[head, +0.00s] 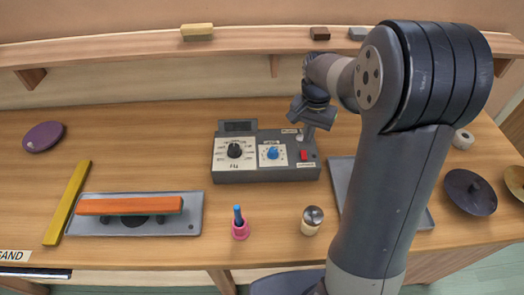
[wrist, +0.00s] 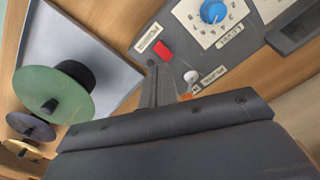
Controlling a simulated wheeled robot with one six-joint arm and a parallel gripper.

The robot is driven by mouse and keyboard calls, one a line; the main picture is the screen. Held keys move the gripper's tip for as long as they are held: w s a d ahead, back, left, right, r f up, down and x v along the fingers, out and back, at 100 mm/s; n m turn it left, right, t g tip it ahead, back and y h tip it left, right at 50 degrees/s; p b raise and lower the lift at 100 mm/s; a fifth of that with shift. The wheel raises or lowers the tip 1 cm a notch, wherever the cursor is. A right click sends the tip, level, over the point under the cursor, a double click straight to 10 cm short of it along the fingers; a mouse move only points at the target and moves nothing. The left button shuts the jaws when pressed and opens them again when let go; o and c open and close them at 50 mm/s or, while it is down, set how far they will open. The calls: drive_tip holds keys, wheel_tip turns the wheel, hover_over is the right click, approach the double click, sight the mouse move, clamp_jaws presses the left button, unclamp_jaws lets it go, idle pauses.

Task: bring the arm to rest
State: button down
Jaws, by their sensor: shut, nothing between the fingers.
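My gripper (head: 307,134) is over the right end of a grey control box (head: 266,176) in the head view, with its fingers pointing down. In the wrist view my gripper (wrist: 160,82) has its fingers together and empty, near the box's red switch (wrist: 164,49) and a small white knob (wrist: 191,76). I cannot tell whether the fingertips touch the box. The red switch also shows in the head view (head: 304,155). My arm hides part of the right side of the table.
A grey tray (head: 343,172) lies right of the box, and a green disc (wrist: 50,97) shows over it. A dark disc (head: 467,190) is farther right.

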sight(304, 157)
drive_tip(key=shift+f, duration=0.15)
wheel_tip(304, 157, down, 7)
drive_tip(key=b, duration=0.5)
drive_tip(key=shift+b, duration=0.4)
drive_tip(key=shift+r, duration=0.2)
wheel_tip(304, 157, up, 9)
drive_tip(key=p, duration=0.7)
idle(0.8)
drive_tip(key=shift+f, duration=0.2)
